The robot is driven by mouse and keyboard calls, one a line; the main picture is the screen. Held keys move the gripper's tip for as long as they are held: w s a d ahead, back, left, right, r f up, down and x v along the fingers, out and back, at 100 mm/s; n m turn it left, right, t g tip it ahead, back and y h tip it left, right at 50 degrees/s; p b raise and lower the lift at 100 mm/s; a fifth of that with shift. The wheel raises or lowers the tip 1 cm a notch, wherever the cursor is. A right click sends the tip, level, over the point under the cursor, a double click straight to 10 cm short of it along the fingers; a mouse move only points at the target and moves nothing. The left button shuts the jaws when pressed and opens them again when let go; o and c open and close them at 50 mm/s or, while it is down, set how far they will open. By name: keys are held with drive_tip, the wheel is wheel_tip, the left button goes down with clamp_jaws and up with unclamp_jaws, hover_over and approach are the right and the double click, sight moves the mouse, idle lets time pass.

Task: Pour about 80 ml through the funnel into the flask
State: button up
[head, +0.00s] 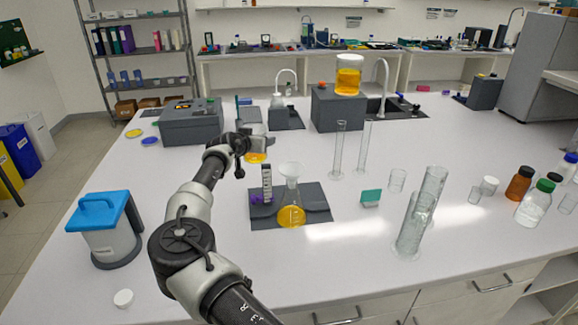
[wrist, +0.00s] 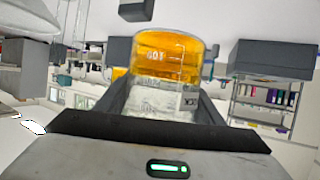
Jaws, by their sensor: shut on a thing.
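My gripper (head: 258,141) is shut on a clear glass beaker (wrist: 163,100) and holds it above the bench, behind and left of the funnel. Amber liquid (head: 255,157) fills the beaker's lower part. The wrist view is upside down, so this liquid (wrist: 165,57) shows at the top there. The beaker looks about upright. The clear funnel (head: 291,169) sits in the neck of the flask (head: 292,198), which stands on a dark grey base (head: 318,203). Some amber liquid lies in the flask's bottom. Flask and funnel are not visible in the wrist view.
A dark strip with markings (head: 267,180) stands just left of the funnel. Two tall clear cylinders (head: 338,150) (head: 363,147) stand behind right. A green card (head: 371,197) and larger cylinders (head: 410,235) are right. A lidded jar of amber liquid (head: 348,75) stands on a grey block.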

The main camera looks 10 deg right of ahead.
drive_tip(key=shift+s+r+t+p, duration=0.15)
drive_tip(key=shift+r+t+p, duration=0.15)
